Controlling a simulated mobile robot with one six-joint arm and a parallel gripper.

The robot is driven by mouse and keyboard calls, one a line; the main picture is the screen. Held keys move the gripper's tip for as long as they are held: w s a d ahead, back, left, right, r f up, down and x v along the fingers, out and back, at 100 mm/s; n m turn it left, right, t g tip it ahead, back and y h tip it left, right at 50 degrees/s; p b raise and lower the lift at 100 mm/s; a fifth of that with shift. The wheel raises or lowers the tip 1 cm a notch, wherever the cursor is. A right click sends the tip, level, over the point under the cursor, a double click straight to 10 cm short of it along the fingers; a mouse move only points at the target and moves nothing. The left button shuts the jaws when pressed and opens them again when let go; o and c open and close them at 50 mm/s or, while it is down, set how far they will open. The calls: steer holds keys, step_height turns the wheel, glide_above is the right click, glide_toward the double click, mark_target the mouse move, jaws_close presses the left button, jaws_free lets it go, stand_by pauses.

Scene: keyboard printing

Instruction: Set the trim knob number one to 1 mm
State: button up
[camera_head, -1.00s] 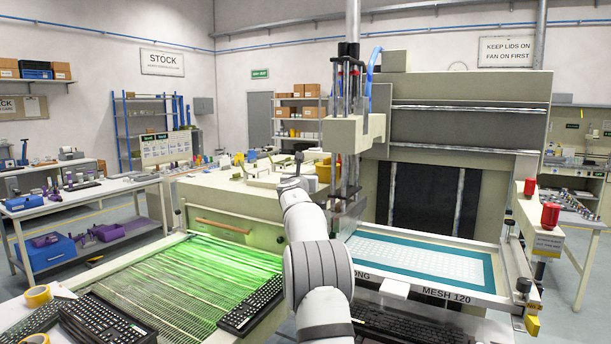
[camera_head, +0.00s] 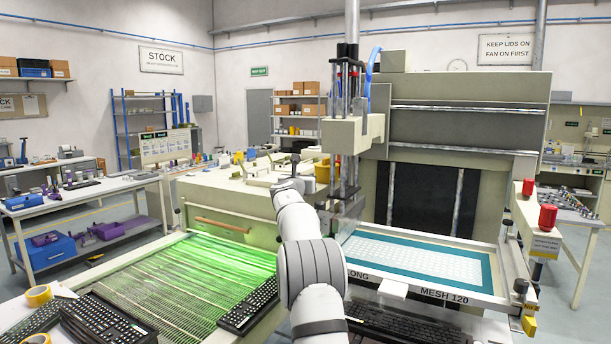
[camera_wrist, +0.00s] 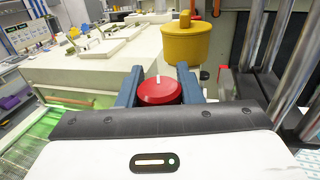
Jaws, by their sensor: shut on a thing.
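In the wrist view, a round red knob (camera_wrist: 160,94) with a white pointer mark sits between the two blue fingers of my gripper (camera_wrist: 159,76). The fingers are shut on its sides. The white mark is at the knob's far edge, pointing roughly away from the camera. No scale or number around the knob can be read. In the head view, my arm covers the knob and the fingers, beside the press column (camera_head: 350,135).
A yellow pot (camera_wrist: 187,42) stands just beyond the knob. Metal rods (camera_wrist: 283,60) rise close on the right. A beige cabinet (camera_head: 225,195) lies to the left. The teal-framed screen (camera_head: 420,262) is at the right, and keyboards (camera_head: 250,303) lie in front.

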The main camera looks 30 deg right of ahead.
steer(key=m+g+h+p, duration=0.2)
steer(key=g+p, duration=0.1)
steer(key=shift+r, duration=0.35)
steer(key=shift+s+d+f+m+g+h, duration=0.1)
steer(key=shift+s+f+m+g+h, duration=0.1)
steer(key=shift+m+g+h, duration=0.35)
steer(key=o, duration=0.7)
steer(key=shift+o, duration=1.3)
steer(key=shift+f, duration=0.1)
steer(key=shift+s+a+f, duration=0.1)
steer(key=shift+s+a, duration=0.05)
steer(key=shift+a, duration=0.25)
steer(key=b+v, duration=0.4)
steer(key=v, duration=0.3)
